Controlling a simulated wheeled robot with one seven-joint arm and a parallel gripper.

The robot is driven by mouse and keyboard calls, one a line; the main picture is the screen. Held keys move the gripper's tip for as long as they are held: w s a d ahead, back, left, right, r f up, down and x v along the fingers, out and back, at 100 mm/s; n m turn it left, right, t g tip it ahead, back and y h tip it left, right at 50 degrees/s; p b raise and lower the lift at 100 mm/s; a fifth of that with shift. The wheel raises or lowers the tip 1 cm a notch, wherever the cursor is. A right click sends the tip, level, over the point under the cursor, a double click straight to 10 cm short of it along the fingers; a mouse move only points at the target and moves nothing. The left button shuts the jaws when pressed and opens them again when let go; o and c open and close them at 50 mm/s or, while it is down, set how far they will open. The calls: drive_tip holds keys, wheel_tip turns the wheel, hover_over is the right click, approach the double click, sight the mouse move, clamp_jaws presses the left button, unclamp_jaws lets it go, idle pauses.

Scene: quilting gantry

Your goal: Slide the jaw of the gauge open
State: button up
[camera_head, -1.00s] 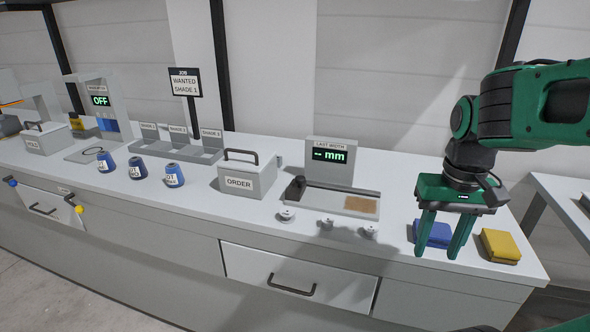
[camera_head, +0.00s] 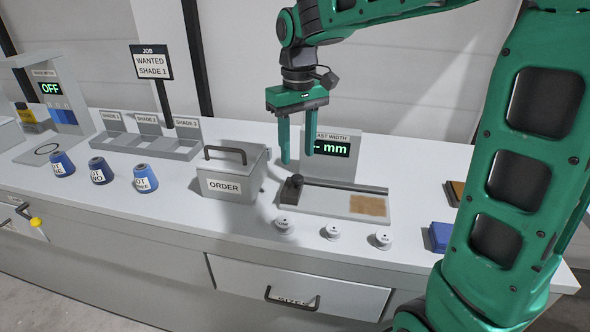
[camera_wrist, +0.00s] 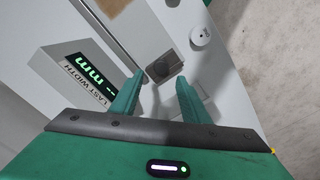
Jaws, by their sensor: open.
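The gauge stands on the bench in the head view, with a grey base (camera_head: 325,200) and an upright display (camera_head: 340,147) reading "LAST WIDTH -- mm". Its jaw (camera_head: 291,189), a dark block with a raised knob, sits at the left end of the base. A tan patch (camera_head: 368,205) lies on the right part of the base. My gripper (camera_head: 298,158) is open and empty, pointing down above the jaw. In the wrist view, the jaw (camera_wrist: 163,67) shows between and beyond the two fingertips (camera_wrist: 160,79). The fingers appear apart from it.
A grey ORDER box (camera_head: 232,188) with a handle stands just left of the gauge. Several small white bobbins, including one at the front (camera_head: 331,232), line the bench before it. A blue block (camera_head: 440,236) lies to the right. My arm covers the right side of the head view.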

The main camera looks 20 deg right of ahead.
sight(297, 177)
wheel_tip(297, 177, down, 6)
drive_tip(key=shift+a+f, duration=0.1)
drive_tip(key=shift+f, duration=0.15)
drive_tip(key=shift+s, duration=0.1)
clamp_jaws()
